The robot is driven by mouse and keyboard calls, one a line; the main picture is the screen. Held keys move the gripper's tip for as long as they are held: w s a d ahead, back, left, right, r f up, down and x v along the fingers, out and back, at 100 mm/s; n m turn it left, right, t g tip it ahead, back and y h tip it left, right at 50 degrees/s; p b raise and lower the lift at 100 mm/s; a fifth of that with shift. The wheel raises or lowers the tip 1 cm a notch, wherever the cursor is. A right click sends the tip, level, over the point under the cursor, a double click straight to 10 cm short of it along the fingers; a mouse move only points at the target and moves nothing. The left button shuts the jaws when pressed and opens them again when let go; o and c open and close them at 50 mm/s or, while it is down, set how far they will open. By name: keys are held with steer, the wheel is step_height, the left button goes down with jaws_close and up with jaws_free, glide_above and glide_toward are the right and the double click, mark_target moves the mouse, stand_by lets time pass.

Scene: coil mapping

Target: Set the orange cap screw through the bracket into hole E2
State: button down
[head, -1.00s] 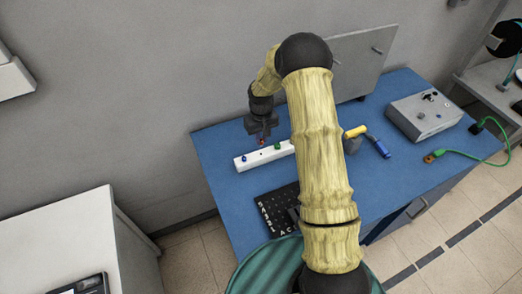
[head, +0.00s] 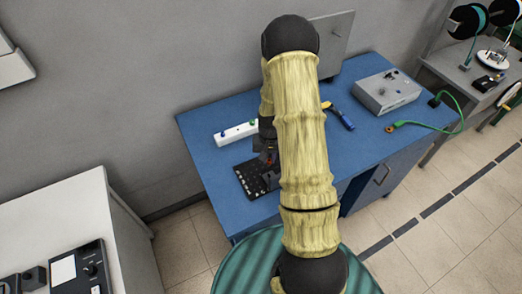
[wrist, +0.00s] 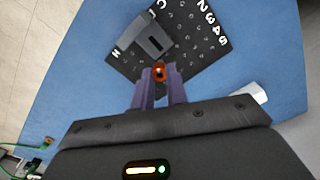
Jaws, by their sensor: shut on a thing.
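The orange cap screw (wrist: 159,72) is held between the tips of my gripper (wrist: 160,80) in the wrist view. My gripper is shut on it, above the black hole board. The board (wrist: 207,48) has rows of holes and white letters and digits along its edges; it also shows in the head view (head: 246,182). A dark grey bracket (wrist: 146,36) sits on the board, just beyond the fingertips. Hole E2 cannot be singled out. Whether the screw touches the board or bracket cannot be told. My arm hides part of the board in the head view.
A white block (head: 235,133) with coloured pegs stands behind the board. To the right are a blue-handled tool (head: 343,117), a grey control box (head: 386,92) and a green cable (head: 440,127). The blue table (head: 205,160) is clear left of the board.

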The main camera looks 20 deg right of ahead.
mark_target(268, 161)
steer(key=shift+a, duration=0.15)
steer(key=shift+d+f, duration=0.1)
steer(key=shift+d, duration=0.1)
steer(key=shift+s+f, duration=0.1)
steer(key=shift+f, duration=0.05)
steer(key=shift+w+f+b, duration=0.15)
steer(key=shift+f+b, duration=0.45)
steer(key=shift+f, duration=0.2)
steer(key=shift+w+f+b, duration=0.1)
steer(key=shift+f+b, duration=0.5)
steer(key=shift+f, duration=0.2)
steer(key=shift+s+d, duration=0.1)
steer(key=shift+d, duration=0.1)
steer(key=shift+s+a, duration=0.1)
steer(key=shift+a, duration=0.45)
